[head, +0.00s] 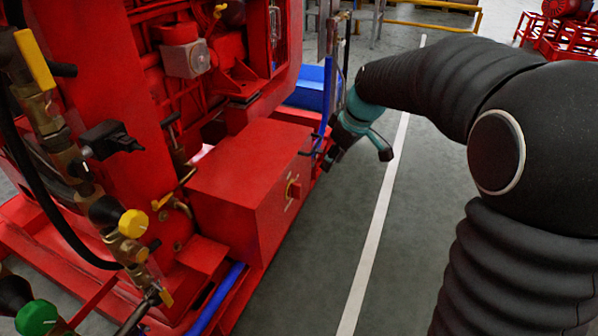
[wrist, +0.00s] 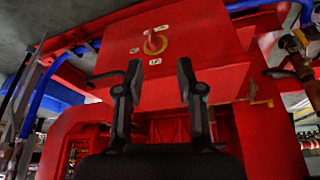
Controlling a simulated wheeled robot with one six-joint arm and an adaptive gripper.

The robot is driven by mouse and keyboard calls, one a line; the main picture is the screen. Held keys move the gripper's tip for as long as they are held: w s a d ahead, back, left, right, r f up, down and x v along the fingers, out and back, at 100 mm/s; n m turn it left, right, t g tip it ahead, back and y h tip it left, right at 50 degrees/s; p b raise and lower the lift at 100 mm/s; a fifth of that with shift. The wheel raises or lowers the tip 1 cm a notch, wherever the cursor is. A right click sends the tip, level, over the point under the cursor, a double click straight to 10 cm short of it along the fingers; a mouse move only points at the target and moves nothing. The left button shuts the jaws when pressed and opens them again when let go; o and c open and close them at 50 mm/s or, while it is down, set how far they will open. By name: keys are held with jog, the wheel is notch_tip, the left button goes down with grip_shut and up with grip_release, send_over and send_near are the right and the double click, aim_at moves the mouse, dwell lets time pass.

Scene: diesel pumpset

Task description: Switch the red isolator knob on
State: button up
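The red isolator knob (head: 293,190) is on the side face of a red box (head: 240,165), with a yellow plate behind it. In the wrist view the knob (wrist: 154,42) shows as a red handle on a yellow disc, with small pale labels around it. My gripper (head: 318,158) is beyond the knob in the head view, near the far end of the box. In the wrist view its two black fingers (wrist: 158,75) are spread apart with nothing between them. The knob lies ahead of the gap, apart from the fingertips.
A red pumpset frame (head: 110,150) with valves stands at left, including a yellow knob (head: 133,223) and a green knob (head: 36,318). A blue pipe (head: 326,95) rises close to my gripper. The grey floor by the white line (head: 375,215) is clear.

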aim_at(299, 185)
jog(key=w+a+f+n+g, duration=0.1)
jog(key=w+a+f+n, duration=0.25)
jog(key=w+f, duration=0.35)
jog(key=shift+y, duration=0.4)
jog(key=x, duration=0.8)
jog(key=a+b+x, duration=0.1)
jog(key=x, duration=0.4)
jog(key=shift+w+r, duration=0.15)
jog(key=shift+w, duration=0.2)
grip_shut()
